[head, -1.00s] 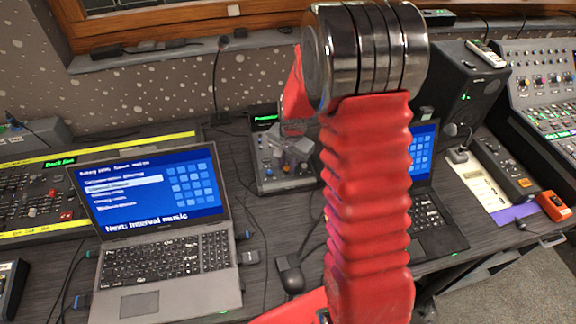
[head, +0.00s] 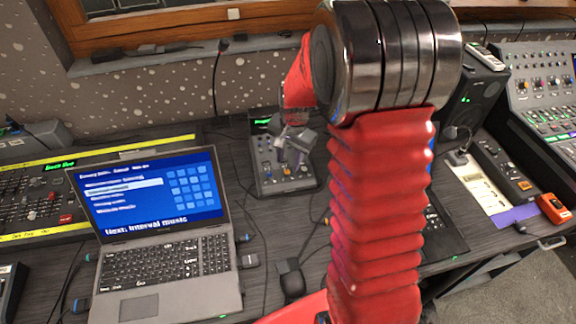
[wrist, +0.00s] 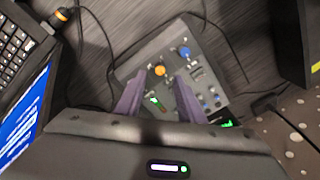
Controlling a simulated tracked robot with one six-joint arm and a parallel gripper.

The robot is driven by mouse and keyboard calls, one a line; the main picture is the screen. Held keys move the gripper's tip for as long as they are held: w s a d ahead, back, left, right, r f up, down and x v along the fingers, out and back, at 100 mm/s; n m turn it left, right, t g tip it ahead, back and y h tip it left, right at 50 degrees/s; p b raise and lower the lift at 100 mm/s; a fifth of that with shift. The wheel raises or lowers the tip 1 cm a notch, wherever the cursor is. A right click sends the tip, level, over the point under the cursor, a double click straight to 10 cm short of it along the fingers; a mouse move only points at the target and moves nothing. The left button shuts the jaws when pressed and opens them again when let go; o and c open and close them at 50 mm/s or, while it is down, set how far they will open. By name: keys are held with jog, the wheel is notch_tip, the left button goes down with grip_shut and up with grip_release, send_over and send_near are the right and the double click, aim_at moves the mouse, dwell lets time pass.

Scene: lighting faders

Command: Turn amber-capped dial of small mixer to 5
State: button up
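The small mixer (head: 262,172) is a grey panel with a green-lit display, standing on the desk between the two laptops. In the wrist view the mixer (wrist: 143,70) carries an amber-capped dial (wrist: 159,70), a blue-capped knob (wrist: 184,51) and several smaller blue knobs. My gripper (head: 296,150) hangs over the mixer's right part in the head view. In the wrist view its two purple-grey fingers (wrist: 158,98) are spread apart with nothing between them. The amber dial lies just beyond the fingertips, not visibly touched. Its setting and scale are too small to read.
A laptop (head: 155,215) stands left of the mixer, and another (head: 440,225) is partly behind my arm. A black mouse-like object (head: 291,278) and cables lie in front. A speaker (head: 480,95) and a large console (head: 540,90) are to the right.

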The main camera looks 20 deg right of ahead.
notch_tip(320, 180, up, 8)
jog(key=s, duration=0.1)
jog(key=shift+s+r, duration=0.15)
dwell(0.6)
